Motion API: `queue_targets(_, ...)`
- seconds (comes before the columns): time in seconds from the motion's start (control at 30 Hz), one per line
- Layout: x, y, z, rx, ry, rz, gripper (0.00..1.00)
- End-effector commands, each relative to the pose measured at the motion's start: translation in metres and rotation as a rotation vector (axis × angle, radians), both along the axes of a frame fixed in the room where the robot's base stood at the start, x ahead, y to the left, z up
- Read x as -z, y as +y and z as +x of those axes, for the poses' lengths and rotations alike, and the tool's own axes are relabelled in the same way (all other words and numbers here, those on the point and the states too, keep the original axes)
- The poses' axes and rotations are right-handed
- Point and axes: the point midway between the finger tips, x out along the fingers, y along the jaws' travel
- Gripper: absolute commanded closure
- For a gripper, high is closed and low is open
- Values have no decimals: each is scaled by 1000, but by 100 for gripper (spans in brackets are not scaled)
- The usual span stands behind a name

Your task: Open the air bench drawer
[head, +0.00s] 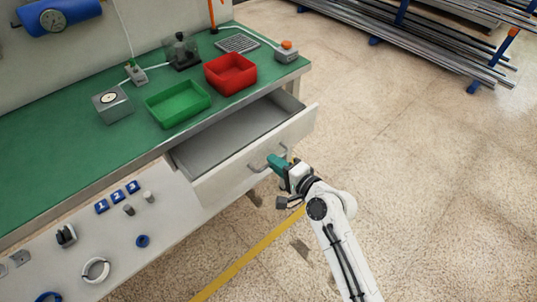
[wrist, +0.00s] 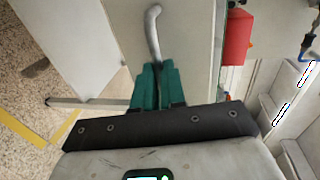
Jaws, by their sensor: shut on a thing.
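The air bench drawer (head: 250,158) is pulled out from under the green bench top, and its grey inside shows empty in the head view. Its handle (head: 258,168) is a grey bar on the drawer front, and it also shows in the wrist view (wrist: 153,30). My gripper (head: 275,162), with teal fingers, is at the handle in front of the drawer. In the wrist view the fingers (wrist: 154,75) are closed around one end of the handle. The part of the handle between the fingers is hidden.
On the bench top (head: 60,165) stand a green bin (head: 178,104), a red bin (head: 230,72), a gauge box (head: 112,103) and other fittings. Metal bars lie on a rack (head: 430,45) at the back right. The speckled floor right of the bench is clear.

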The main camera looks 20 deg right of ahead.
Motion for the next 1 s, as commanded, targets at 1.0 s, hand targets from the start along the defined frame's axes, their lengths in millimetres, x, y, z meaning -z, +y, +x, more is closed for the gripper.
queue_targets(1.0, 1, -35, -106, 1, 1, -1, 100)
